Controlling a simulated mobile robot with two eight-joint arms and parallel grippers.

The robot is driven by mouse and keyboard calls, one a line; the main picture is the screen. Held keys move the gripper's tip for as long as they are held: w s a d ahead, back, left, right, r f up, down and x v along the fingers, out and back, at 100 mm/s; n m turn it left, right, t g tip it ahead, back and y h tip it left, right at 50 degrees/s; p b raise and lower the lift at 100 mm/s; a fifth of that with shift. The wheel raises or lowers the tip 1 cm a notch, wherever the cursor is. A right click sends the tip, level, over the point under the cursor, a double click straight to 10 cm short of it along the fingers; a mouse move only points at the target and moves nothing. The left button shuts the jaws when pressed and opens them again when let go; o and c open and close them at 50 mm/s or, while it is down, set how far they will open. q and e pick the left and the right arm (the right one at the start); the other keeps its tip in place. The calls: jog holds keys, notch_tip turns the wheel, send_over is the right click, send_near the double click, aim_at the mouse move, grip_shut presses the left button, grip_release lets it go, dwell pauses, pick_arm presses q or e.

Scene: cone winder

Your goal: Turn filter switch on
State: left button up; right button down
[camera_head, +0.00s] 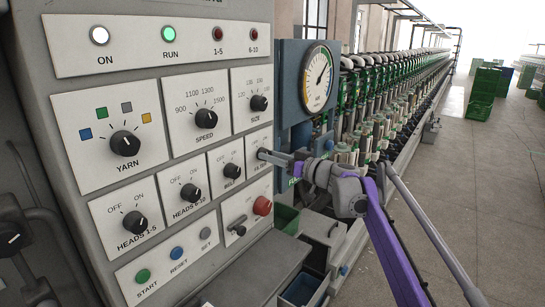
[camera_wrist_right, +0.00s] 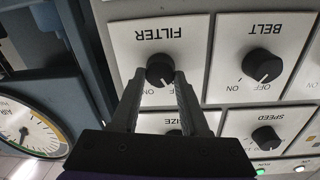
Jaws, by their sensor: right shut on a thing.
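The filter switch is a black round knob (camera_head: 262,154) on a white plate at the right edge of the control panel in the head view. In the right wrist view the panel appears upside down, and the filter knob (camera_wrist_right: 160,68) sits below the word FILTER. My right gripper (camera_head: 268,155) reaches the knob from the right. In the wrist view its two fingers (camera_wrist_right: 160,82) stand on either side of the knob, shut on it. My left gripper is not in view.
The belt knob (camera_head: 231,170) is left of the filter knob, and the size knob (camera_head: 259,103) is above it. A red button (camera_head: 262,206) sits below. A pressure gauge (camera_head: 317,78) stands behind the panel on the right. Open floor (camera_head: 490,180) lies at the right.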

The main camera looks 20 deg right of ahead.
jog(key=m+p, duration=0.2)
jog(key=m, duration=0.1)
jog(key=m+p, duration=0.2)
jog(key=shift+w+r+m, duration=0.1)
jog(key=shift+r+m, duration=0.1)
jog(key=shift+m, duration=0.2)
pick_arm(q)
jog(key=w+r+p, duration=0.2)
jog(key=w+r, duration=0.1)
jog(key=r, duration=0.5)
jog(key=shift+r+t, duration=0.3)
pick_arm(e)
jog(key=shift+d+f+m+g, duration=0.1)
jog(key=shift+m+g, duration=0.1)
jog(key=shift+m, duration=1.2)
jog(key=shift+f+m+g, duration=0.1)
jog(key=shift+m+g, duration=0.1)
jog(key=shift+m, duration=1.2)
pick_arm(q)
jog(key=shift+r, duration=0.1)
pick_arm(e)
jog(key=shift+c, duration=2)
grip_release()
jog(key=shift+d, duration=0.1)
